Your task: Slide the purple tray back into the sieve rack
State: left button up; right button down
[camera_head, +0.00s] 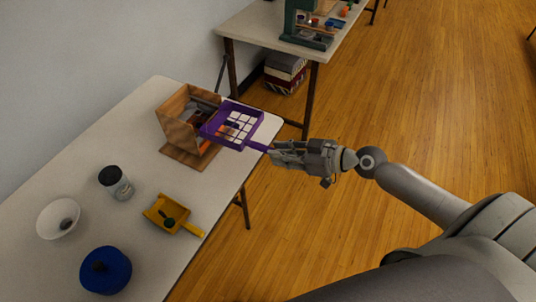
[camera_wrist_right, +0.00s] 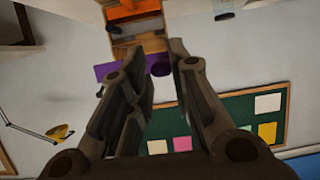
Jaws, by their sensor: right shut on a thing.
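The purple tray (camera_head: 236,123) is a square frame with an open grid and a handle. My right gripper (camera_head: 276,152) is shut on its handle and holds it level with the rack, past the table's edge. The wooden sieve rack (camera_head: 178,121) stands at the table's right side. The tray's far corner overlaps the rack's open front in the head view; I cannot tell whether it is inside. In the right wrist view the tray (camera_wrist_right: 112,69) shows as a purple strip beyond the fingers, with the rack (camera_wrist_right: 138,26) behind it. My left gripper is not in view.
The white table (camera_head: 140,190) also holds a yellow scoop (camera_head: 165,213), a jar (camera_head: 115,183), a white bowl (camera_head: 58,217) and a blue lidded pot (camera_head: 105,270). A second table (camera_head: 262,22) stands behind, with boxes (camera_head: 285,72) under it.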

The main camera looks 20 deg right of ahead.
jog(key=w+f+p, duration=0.1)
jog(key=w+f, duration=0.1)
jog(key=shift+w+a+f+m+h, duration=0.15)
jog(key=shift+w+f+m+h, duration=0.15)
jog(key=shift+w+f, duration=0.1)
dwell(0.5)
jog(key=shift+w, duration=0.1)
jog(key=shift+w+a, duration=0.2)
jog(key=shift+a, duration=0.1)
jog(key=shift+b, duration=0.35)
